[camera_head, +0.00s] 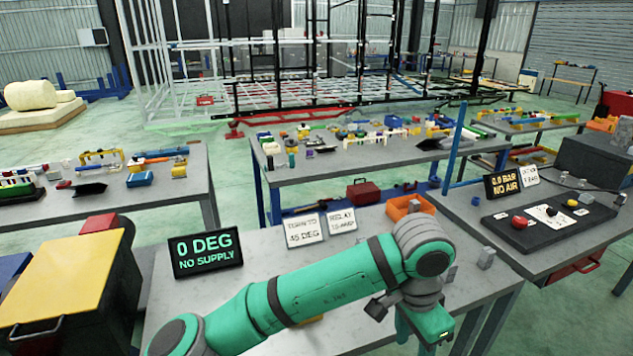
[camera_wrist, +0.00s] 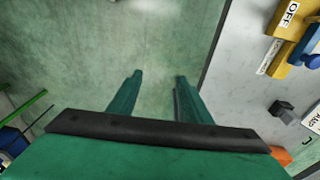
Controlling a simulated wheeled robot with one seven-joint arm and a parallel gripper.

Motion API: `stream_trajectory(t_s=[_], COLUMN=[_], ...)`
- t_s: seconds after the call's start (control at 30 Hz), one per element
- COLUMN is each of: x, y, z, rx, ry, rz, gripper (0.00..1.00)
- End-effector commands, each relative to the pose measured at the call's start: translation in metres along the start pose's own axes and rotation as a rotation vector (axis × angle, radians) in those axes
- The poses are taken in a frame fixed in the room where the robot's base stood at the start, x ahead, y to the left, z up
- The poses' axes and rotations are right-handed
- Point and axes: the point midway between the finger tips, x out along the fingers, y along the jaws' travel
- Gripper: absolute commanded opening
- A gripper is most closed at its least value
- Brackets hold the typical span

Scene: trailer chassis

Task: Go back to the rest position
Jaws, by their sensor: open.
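My gripper (camera_wrist: 156,78) shows in the wrist view with its two green fingers apart and nothing between them. Below the fingers in that view is bare green floor, beside the edge of a grey table. In the head view my green arm reaches from the bottom left across the near grey table (camera_head: 278,262) to its right end. My gripper's fingers are not clearly visible in the head view; the wrist hides them.
A black "0 DEG NO SUPPLY" sign (camera_head: 206,252), two white cards (camera_head: 303,229) and an orange bin (camera_head: 409,206) stand on the near table. A yellow-topped box (camera_head: 70,268) is at left. The right table (camera_head: 466,213) holds a black panel (camera_head: 540,226). Green floor lies between tables.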

Motion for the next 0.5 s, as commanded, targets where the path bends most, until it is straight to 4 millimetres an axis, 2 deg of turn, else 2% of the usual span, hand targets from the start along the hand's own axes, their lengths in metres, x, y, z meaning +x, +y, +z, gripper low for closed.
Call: stream_trajectory(t_s=[0.27, 0.5], x=[0.013, 0.02], y=[0.019, 0.042], z=[-0.04, -0.092], rx=[0.01, -0.018], ry=[0.175, 0.44], rz=[0.063, 0.152], gripper=[0.45, 0.45])
